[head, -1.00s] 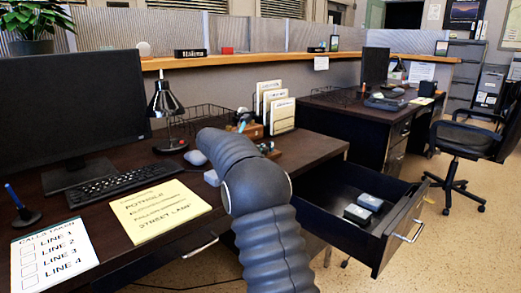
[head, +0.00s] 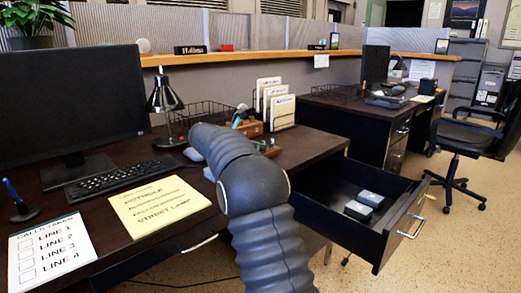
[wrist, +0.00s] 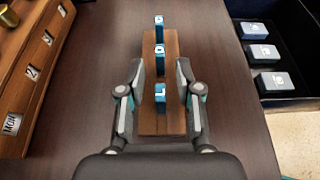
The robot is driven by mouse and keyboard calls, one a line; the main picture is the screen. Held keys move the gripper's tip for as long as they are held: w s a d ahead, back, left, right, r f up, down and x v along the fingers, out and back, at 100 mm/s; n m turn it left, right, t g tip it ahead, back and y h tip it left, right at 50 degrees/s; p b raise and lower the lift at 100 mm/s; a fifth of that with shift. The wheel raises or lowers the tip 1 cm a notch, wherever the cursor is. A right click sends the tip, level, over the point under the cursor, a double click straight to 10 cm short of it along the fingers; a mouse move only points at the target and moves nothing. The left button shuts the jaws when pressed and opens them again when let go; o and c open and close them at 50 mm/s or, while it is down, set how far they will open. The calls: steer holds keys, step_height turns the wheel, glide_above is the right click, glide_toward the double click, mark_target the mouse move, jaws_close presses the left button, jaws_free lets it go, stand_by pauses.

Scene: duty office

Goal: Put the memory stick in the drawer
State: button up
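In the wrist view, a wooden block (wrist: 150,125) holds three small blue upright sticks with white marks: a near one (wrist: 160,92), a middle one (wrist: 160,52) and a far one (wrist: 159,22). They look like memory sticks. My gripper (wrist: 160,72) is open, with its fingers on either side of the block around the near stick; I see no contact. In the head view my arm hides the gripper and most of the block. The drawer (head: 383,237) is pulled out at the desk's right end. It holds dark boxes with pale labels, one of them here (wrist: 264,52).
A wooden day-and-date calendar (wrist: 35,75) stands left of the block. The desk also bears a monitor (head: 70,110), keyboard (head: 120,178), lamp (head: 163,98), yellow pad (head: 160,208) and file holder (head: 282,112). The drawer's front part has free floor.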

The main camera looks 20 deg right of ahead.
steer(key=v, duration=1.1)
steer(key=shift+a+r, duration=0.15)
steer(key=shift+a, duration=0.1)
steer(key=s+a+f+m+y, duration=0.2)
steer(key=s+m+y, duration=0.7)
steer(key=s, duration=1.6)
steer(key=s+a+f+m+y, duration=0.1)
steer(key=s+a+f+m, duration=0.1)
steer(key=s, duration=0.4)
steer(key=s+a+f+m+y, duration=0.1)
steer(key=s+a+f+m, duration=0.1)
steer(key=s+f+m, duration=0.2)
steer(key=s+a+f+m+t+y, duration=0.1)
steer(key=s+f+m, duration=0.3)
steer(key=s, duration=0.5)
steer(key=shift+s+a+m, duration=0.3)
steer(key=shift+a+m, duration=0.6)
steer(key=shift+m, duration=0.3)
steer(key=shift+o, duration=0.5)
steer(key=shift+s+a+f+m+y, duration=0.25)
steer(key=shift+s+f+m+y, duration=0.05)
steer(key=shift+s+f, duration=0.1)
